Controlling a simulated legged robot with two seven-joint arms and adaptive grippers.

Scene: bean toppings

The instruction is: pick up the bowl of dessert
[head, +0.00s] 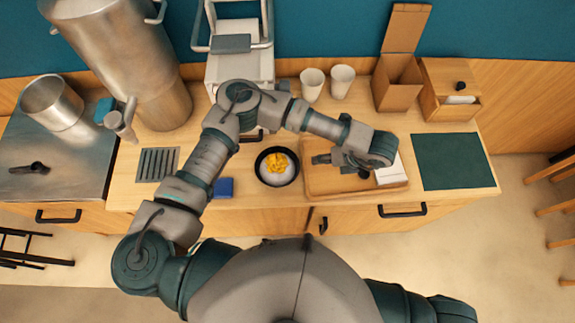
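The bowl of dessert (277,167) is a dark round bowl with a pale filling and a yellow-orange topping. It stands on the wooden counter, left of the wooden tray. My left arm reaches over the counter behind the bowl. My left gripper (340,164) is over the tray, to the right of the bowl and apart from it. Its small dark fingers look spread, with nothing visible between them. The bowl is fully in sight. My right gripper is out of view; only part of that arm shows at the lower right.
The wooden tray (322,190) holds a white card (391,172). A blue block (224,187) lies left of the bowl. Two white cups (312,84) and wooden boxes (398,87) stand behind. A green mat (450,161) lies at right. A large metal urn (125,55) stands at left.

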